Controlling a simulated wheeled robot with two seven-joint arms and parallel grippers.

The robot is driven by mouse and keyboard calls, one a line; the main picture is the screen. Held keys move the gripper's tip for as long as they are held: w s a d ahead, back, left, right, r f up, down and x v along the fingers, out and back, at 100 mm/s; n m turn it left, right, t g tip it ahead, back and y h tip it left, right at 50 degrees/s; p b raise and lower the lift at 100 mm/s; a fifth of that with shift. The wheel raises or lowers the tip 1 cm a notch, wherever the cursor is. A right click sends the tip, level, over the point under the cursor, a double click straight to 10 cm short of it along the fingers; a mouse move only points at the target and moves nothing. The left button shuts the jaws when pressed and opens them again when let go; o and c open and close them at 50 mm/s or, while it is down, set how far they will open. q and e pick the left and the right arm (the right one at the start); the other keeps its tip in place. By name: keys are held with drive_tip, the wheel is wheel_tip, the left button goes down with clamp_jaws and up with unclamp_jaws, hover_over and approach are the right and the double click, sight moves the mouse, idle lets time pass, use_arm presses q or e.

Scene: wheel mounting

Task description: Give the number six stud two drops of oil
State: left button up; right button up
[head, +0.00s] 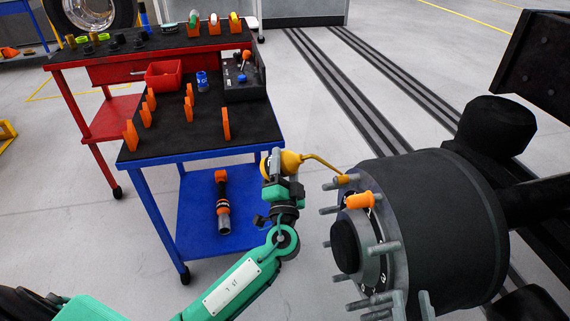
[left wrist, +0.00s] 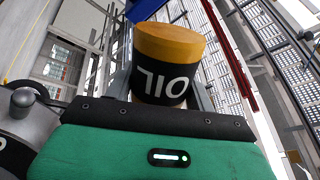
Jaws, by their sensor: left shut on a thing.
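My left gripper (head: 280,180) is shut on the oil can (head: 292,162), a yellow-topped can with a thin bent spout. In the left wrist view the can (left wrist: 168,75) shows a black band with "OIL" upside down. The spout reaches right to the upper studs of the wheel hub (head: 372,250); its tip is at or very near an upper stud (head: 345,181), contact unclear. An orange sleeve (head: 360,201) sits near the hub's top. Stud numbers are too small to read. Two upright grey prongs (head: 412,305) at the bottom edge may be my right gripper's fingers.
A blue cart (head: 190,155) with orange upright pieces stands left of the hub, a dark tool (head: 222,205) on its lower shelf. A red bench (head: 120,60) stands behind it. The large dark drum (head: 450,220) and axle fill the right side. Floor between cart and hub is clear.

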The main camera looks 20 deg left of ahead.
sight(285, 153)
idle(0.5)
use_arm(q)
drive_tip(key=shift+r+p, duration=1.5)
drive_tip(key=shift+r, duration=1.1)
drive_tip(key=shift+f, duration=0.1)
